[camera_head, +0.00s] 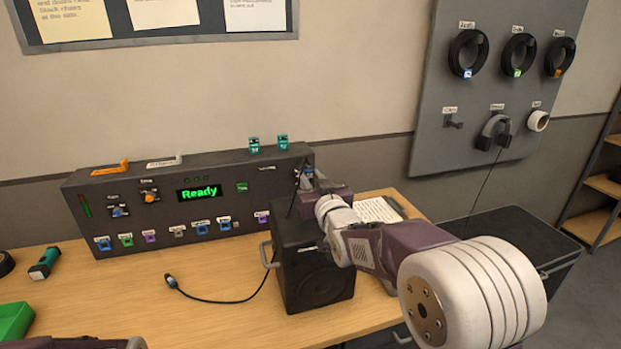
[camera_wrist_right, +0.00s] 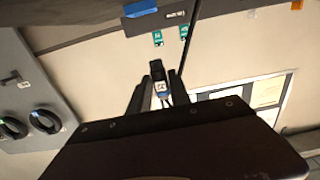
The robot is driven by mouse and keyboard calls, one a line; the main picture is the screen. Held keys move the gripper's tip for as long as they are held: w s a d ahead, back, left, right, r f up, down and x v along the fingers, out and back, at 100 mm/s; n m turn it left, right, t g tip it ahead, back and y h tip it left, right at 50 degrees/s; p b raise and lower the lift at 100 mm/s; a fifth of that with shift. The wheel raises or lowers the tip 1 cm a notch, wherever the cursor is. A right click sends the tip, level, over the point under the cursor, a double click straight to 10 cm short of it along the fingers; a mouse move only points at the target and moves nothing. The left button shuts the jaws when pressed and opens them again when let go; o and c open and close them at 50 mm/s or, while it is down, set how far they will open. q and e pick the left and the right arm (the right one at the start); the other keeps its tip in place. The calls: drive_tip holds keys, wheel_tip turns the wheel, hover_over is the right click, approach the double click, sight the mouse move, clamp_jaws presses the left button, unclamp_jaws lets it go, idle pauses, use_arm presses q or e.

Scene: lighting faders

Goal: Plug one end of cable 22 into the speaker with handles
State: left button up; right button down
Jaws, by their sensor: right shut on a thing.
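The black speaker (camera_head: 308,272) stands on the table in the middle of the head view, with a metal handle (camera_head: 266,253) on its left side. My arm covers part of its right side. My right gripper (camera_head: 306,182) is above and behind the speaker, near the right end of the console. In the right wrist view my right gripper (camera_wrist_right: 158,92) is shut on a dark cable plug (camera_wrist_right: 157,70) with a small white and blue label. A black cable's other plug (camera_head: 171,281) lies on the table left of the speaker. My left gripper is out of view.
The grey console (camera_head: 205,190) with a green "Ready" display stands along the wall behind the speaker. A paper sheet (camera_head: 377,210) lies right of it. A grey board (camera_head: 480,95) holds cable coils and headphones. The table's front left is mostly clear, with a green tray (camera_head: 14,321) at the edge.

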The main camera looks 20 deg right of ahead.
drive_tip(key=f, duration=0.1)
drive_tip(key=f+b, duration=0.2)
drive_tip(key=f, duration=0.1)
drive_tip(key=shift+w, duration=0.35)
drive_tip(key=shift+s+f+b, duration=0.15)
drive_tip(key=shift+f+b, duration=0.2)
drive_tip(key=shift+b, duration=0.05)
drive_tip(key=shift+f, duration=0.1)
drive_tip(key=shift+f+b, duration=0.1)
drive_tip(key=shift+b, duration=0.2)
drive_tip(key=shift+f+b, duration=0.25)
drive_tip(key=shift+b, duration=0.1)
drive_tip(key=shift+f+b, duration=0.75)
drive_tip(key=shift+b, duration=0.35)
idle(0.7)
drive_tip(key=shift+f, duration=0.2)
idle(0.4)
